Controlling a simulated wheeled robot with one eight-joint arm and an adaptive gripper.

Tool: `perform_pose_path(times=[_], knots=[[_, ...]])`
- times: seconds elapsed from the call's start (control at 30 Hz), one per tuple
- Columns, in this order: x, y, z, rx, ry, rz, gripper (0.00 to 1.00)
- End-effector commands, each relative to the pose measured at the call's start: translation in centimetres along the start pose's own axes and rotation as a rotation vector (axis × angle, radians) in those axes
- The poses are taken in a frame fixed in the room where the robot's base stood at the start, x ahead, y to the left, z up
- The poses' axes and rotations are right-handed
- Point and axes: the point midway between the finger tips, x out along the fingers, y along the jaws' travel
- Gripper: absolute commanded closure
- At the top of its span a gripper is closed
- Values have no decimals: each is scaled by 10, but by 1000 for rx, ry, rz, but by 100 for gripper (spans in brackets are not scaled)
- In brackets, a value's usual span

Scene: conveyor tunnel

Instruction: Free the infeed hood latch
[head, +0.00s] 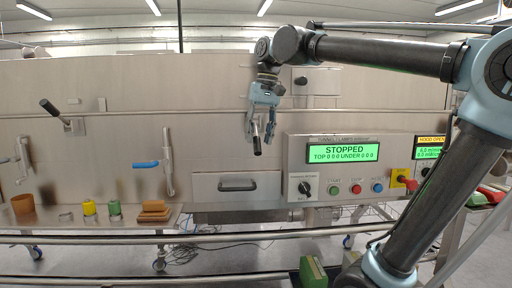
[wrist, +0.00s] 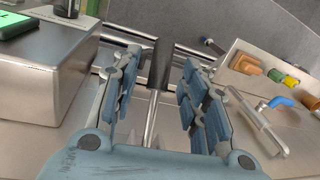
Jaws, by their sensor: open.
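My gripper (head: 262,125) is open in front of the steel tunnel panel, left of the control box. A lever with a dark grip (head: 257,145) hangs at its fingers. In the wrist view the dark grip (wrist: 160,62) and its metal rod lie between the spread fingers of my gripper (wrist: 155,95); I see no clear contact. A latch with a blue handle (head: 147,164) sits on the panel to the left, and its blue handle also shows in the wrist view (wrist: 280,101). No label shows which of these is the infeed hood latch.
The control box (head: 294,150) reads STOPPED, close to the right of my gripper. A drawer (head: 205,190) is below. A shelf (head: 75,228) at left holds a brown pot (head: 22,204), yellow and green pieces and brown blocks. Rails run across the front.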

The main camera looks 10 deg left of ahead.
Motion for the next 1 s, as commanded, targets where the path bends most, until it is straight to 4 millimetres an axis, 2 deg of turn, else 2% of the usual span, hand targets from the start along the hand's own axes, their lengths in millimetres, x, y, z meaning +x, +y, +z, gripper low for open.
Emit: perform_pose_path(times=[0.1,0.23,0.63,0.67,0.83,1.0], knots=[[17,0,0,0,0,0,60],[29,0,0,1,0,0,60],[36,0,0,0,0,0,60],[36,0,0,0,0,0,62],[36,0,0,0,0,0,100],[36,0,0,0,-1,0,100]])
